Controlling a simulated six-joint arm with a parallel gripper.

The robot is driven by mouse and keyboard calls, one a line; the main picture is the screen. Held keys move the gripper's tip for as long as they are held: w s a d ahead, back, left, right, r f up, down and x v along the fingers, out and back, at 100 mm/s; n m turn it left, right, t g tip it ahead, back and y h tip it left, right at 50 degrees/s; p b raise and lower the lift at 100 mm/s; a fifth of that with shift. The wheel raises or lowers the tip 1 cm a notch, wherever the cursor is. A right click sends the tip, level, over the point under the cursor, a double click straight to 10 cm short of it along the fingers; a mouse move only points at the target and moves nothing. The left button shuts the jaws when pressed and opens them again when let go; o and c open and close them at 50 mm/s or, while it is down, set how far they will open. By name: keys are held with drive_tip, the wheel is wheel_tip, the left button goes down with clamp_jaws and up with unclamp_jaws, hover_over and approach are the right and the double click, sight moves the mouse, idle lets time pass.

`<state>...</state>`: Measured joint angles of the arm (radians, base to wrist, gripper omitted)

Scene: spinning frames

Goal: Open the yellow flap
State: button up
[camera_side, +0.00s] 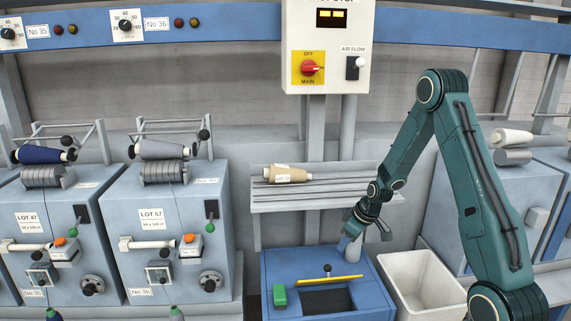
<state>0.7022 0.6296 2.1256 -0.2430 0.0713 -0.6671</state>
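The yellow flap (331,280) shows as a thin, slightly tilted yellow strip on top of the blue box (276,262), seen nearly edge-on. A dark rectangular opening (327,300) lies just in front of it. A small black knob (327,268) stands just behind the strip. My gripper (367,234) is above the back right corner of the box, apart from the flap, up and to the right of it. Its two fingers look spread, pointing down. A short blue-grey cylinder (350,247) shows below the left finger; I cannot tell whether they touch.
A green block (279,295) is on the box, left of the opening. A white bin (424,285) stands right of the box. A grey slatted shelf (325,193) with a tan cone (287,174) is behind. A white control box (329,50) hangs above. Winding machines (172,225) stand left.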

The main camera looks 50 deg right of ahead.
sight(329, 266)
drive_tip(key=shift+x, duration=6.85)
clamp_jaws()
